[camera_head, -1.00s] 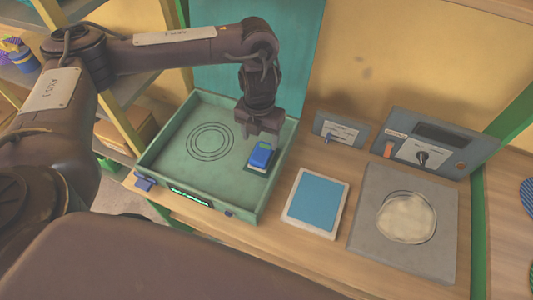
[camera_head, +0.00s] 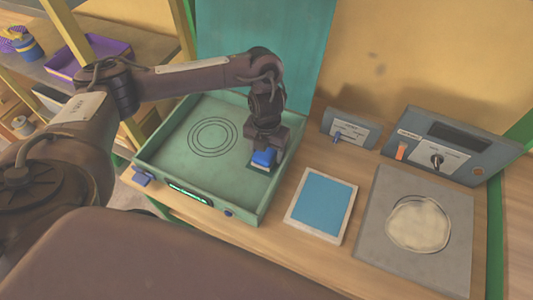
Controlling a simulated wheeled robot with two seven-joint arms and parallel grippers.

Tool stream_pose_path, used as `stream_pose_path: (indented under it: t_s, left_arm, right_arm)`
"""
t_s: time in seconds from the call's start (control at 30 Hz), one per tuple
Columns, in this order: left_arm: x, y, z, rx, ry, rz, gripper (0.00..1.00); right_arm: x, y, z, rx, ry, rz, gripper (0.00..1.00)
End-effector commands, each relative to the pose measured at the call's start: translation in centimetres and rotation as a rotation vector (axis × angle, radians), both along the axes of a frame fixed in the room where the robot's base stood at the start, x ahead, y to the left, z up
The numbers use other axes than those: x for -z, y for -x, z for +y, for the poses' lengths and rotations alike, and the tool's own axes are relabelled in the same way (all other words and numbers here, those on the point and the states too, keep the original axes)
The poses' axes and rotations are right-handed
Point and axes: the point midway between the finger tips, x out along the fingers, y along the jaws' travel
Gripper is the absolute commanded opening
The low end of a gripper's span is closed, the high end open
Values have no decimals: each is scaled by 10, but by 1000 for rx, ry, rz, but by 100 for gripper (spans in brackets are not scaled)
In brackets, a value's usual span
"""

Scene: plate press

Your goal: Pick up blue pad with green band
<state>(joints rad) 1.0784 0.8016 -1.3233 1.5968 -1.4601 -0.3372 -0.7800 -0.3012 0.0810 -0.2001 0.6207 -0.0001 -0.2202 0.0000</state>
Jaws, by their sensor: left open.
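The blue pad (camera_head: 263,158) sits at the right side of the green tray-like press base (camera_head: 247,212), on a dark patch. Its green band is too small to make out clearly. My left gripper (camera_head: 265,150) is right over the pad, pointing down, with its fingers low around or just above the pad's top. The jaws are open; whether they touch the pad is hidden by the gripper. My right gripper does not show.
A blue panel in a pale frame (camera_head: 321,204) lies to the right. Beyond it is a grey plate with a round pale disc (camera_head: 418,225). A small switch box (camera_head: 350,129) and a larger control box (camera_head: 437,145) stand behind. The base has raised walls.

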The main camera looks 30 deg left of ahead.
Motion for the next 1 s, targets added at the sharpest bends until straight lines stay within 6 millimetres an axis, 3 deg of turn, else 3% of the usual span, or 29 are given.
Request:
stream_pose_path:
  t_s: [0.23, 0.5, 0.77, 1.0]
  left_arm:
    - [1, -1, 0, 0, 0, -2, 64]
    - [1, -1, 0, 0, 0, -2, 30]
    - [-1, -1, 0, 0, 0, -2, 30]
    - [-22, -2, 1, 2, -1, -5, 30]
  right_arm:
    - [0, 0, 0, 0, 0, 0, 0]
    - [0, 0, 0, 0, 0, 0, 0]
    - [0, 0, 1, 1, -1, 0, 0]
    - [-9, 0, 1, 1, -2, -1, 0]
